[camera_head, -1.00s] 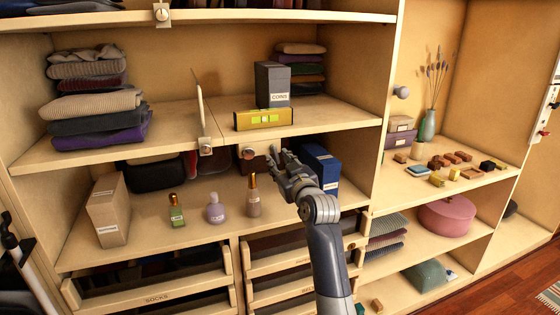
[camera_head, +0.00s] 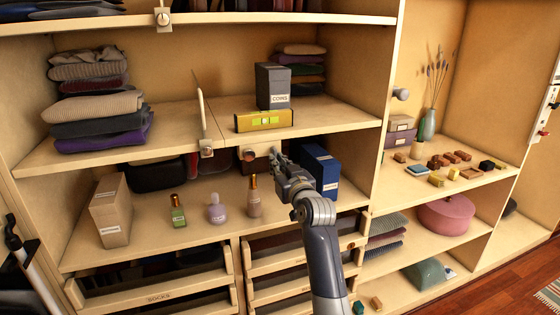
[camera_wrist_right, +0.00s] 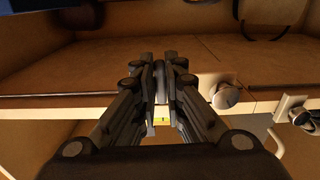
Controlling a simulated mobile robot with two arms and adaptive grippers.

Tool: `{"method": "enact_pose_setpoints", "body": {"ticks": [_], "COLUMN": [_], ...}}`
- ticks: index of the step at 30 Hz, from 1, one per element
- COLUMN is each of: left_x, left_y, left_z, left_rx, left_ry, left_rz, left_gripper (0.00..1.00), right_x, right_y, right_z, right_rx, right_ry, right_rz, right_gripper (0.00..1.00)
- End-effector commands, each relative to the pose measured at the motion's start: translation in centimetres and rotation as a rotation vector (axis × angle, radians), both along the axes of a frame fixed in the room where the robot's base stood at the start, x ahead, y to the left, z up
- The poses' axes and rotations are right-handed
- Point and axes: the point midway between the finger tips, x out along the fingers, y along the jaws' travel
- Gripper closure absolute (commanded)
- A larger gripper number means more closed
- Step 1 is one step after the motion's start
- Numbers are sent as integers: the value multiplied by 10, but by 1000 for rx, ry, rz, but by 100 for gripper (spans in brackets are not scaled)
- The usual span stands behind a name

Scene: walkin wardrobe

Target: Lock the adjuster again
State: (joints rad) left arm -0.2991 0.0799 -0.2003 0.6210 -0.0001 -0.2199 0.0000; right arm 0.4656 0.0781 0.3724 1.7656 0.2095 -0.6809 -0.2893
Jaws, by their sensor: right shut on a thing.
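The front edge of the middle shelf (camera_head: 330,122) carries a round copper-coloured knob (camera_head: 249,154) and a knob on a pale plate (camera_head: 206,149). In the right wrist view, the near knob (camera_wrist_right: 226,97) is beside the fingers, apart from them. My right gripper (camera_head: 277,157) is at the shelf's front edge, right of the copper knob. It is shut on a small grey cylindrical part (camera_wrist_right: 159,80), seemingly the adjuster, mostly hidden by the fingers. A yellow spirit level (camera_head: 264,121) lies on the shelf above. My left gripper is out of view.
A grey coins box (camera_head: 273,86) stands behind the level. Below the shelf are a blue box (camera_head: 320,170), a brown bottle (camera_head: 254,197), a lilac bottle (camera_head: 216,208) and a green bottle (camera_head: 178,211). An upright thin panel (camera_head: 201,108) stands left of the level.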

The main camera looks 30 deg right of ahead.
Motion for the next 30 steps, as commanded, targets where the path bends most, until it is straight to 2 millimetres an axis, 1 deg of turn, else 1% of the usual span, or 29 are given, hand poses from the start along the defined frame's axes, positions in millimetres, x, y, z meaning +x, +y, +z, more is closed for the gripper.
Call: {"method": "enact_pose_setpoints", "body": {"ticks": [1,11,12,13,14,25,28,30], "left_x": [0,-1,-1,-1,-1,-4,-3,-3], "left_y": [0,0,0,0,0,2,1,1], "left_z": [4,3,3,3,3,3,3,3], "left_rx": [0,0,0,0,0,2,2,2], "left_ry": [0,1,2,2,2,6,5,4], "left_rz": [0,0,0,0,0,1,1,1], "left_gripper": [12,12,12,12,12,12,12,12], "right_x": [0,0,0,0,0,-1,-7,-15], "right_y": [1,1,2,2,2,2,3,5], "right_z": [2,0,0,0,0,0,0,-1], "right_rx": [25,46,46,46,45,42,42,41], "right_ry": [-5,-11,-11,-11,-11,-10,-11,-10], "right_rz": [0,1,1,1,1,0,0,0], "right_gripper": [100,100,81,74,70,70,70,70]}}
